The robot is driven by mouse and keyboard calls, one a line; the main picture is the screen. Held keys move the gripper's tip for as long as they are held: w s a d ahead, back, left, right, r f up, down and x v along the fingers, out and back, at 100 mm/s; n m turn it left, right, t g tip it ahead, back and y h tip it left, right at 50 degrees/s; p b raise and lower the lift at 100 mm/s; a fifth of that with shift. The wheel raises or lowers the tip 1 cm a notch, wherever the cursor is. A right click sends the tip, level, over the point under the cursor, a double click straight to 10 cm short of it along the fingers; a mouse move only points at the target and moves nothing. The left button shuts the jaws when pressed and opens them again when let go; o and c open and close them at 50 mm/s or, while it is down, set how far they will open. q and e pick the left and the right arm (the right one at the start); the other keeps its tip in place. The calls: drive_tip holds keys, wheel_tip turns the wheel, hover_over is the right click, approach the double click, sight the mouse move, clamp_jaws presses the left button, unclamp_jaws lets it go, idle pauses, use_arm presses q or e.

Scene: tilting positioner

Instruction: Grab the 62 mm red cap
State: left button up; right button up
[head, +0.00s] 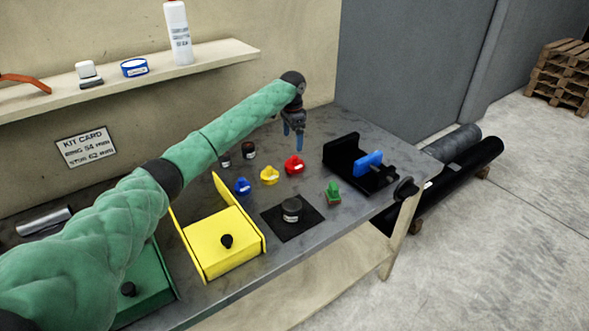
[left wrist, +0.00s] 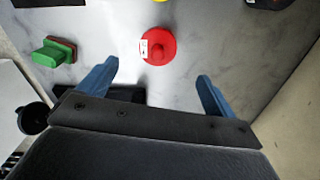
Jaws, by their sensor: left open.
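The red cap (head: 294,164) sits on the grey bench top, right of a yellow cap. In the left wrist view the red cap (left wrist: 158,46) shows from above as a round disc with a raised grip and a small white label. My left gripper (head: 294,134) hangs above the bench, behind the red cap in the head view, with blue fingers pointing down. In the left wrist view its fingers (left wrist: 158,80) are spread and empty, with the cap beyond the tips and apart from them. The label's text is too small to read. My right gripper is not in view.
A yellow cap (head: 269,175) and a blue cap (head: 243,186) stand left of the red one. A green-topped piece (head: 333,194) stands in front. A black fixture with a blue block (head: 368,163) is to the right. A dark round part lies on a black mat (head: 275,228).

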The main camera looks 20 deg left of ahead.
sight(294, 157)
use_arm(q)
wheel_tip(294, 157, down, 2)
drive_tip(key=shift+f+b, duration=0.1)
drive_tip(key=shift+b, duration=0.5)
drive_tip(key=shift+f, duration=0.15)
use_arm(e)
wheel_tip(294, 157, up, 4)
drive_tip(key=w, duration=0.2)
use_arm(q)
drive_tip(key=shift+d+f+p, duration=0.1)
drive_tip(key=shift+f+p, duration=0.55)
drive_tip(key=shift+f, duration=0.45)
drive_tip(key=f+p, duration=0.2)
drive_tip(key=f, duration=0.1)
drive_tip(key=shift+w+d+f, duration=0.1)
drive_tip(key=shift+d+f, duration=0.1)
drive_tip(key=shift+f, duration=0.05)
drive_tip(key=shift+f+p, duration=0.35)
drive_tip(key=shift+f, duration=0.5)
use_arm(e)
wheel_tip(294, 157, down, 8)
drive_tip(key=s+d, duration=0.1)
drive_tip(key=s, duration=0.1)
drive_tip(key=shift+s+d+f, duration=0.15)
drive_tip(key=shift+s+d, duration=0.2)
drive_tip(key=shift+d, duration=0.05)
use_arm(q)
drive_tip(key=shift+c, duration=0.3)
